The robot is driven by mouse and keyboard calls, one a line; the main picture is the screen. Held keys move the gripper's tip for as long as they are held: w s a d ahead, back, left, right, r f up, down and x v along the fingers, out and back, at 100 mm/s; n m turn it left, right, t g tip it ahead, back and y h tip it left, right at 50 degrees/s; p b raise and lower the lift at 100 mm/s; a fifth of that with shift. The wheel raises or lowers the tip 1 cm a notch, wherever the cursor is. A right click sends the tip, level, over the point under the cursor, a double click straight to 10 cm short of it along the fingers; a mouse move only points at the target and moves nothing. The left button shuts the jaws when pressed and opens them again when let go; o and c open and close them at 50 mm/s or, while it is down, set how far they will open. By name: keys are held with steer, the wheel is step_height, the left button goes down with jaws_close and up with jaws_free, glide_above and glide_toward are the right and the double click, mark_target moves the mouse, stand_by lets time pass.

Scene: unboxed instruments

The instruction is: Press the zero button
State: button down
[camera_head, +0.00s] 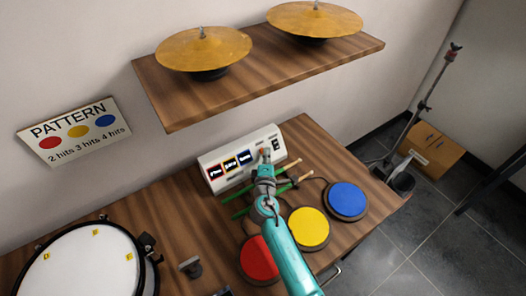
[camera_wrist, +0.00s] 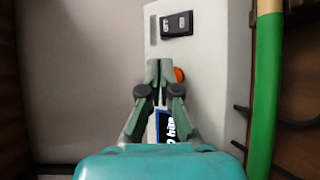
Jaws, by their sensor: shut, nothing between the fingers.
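A white instrument box (camera_head: 215,158) with several small screens stands at the back of the wooden table, against the wall. Near its right end is a small orange-red button (camera_wrist: 180,75), partly hidden by a fingertip in the wrist view. I cannot read a label for it. My gripper (camera_wrist: 158,78) is shut and empty, with its fingertips over the box face just left of the button in the wrist view. I cannot tell whether they touch. In the head view my gripper (camera_head: 265,157) is at the right part of the box. A black rocker switch (camera_wrist: 176,23) sits beyond the fingertips.
Drumsticks with green grips (camera_head: 240,212) lie in front of the box; a green one (camera_wrist: 266,90) runs along the wrist view's right side. Red (camera_head: 256,262), yellow (camera_head: 309,228) and blue (camera_head: 346,199) pads are nearer. A shelf (camera_head: 180,108) with two cymbals overhangs behind.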

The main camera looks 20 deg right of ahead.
steer(key=shift+s+d+r, duration=0.25)
steer(key=shift+s+r, duration=0.35)
steer(key=shift+s, duration=0.15)
steer(key=shift+s+d+r, duration=0.25)
steer(key=shift+s+r, duration=0.3)
steer(key=shift+s, duration=0.25)
steer(key=shift+s+d+r, duration=0.25)
steer(key=shift+s+r, duration=0.35)
steer(key=shift+s, duration=0.15)
steer(key=shift+s, duration=0.1)
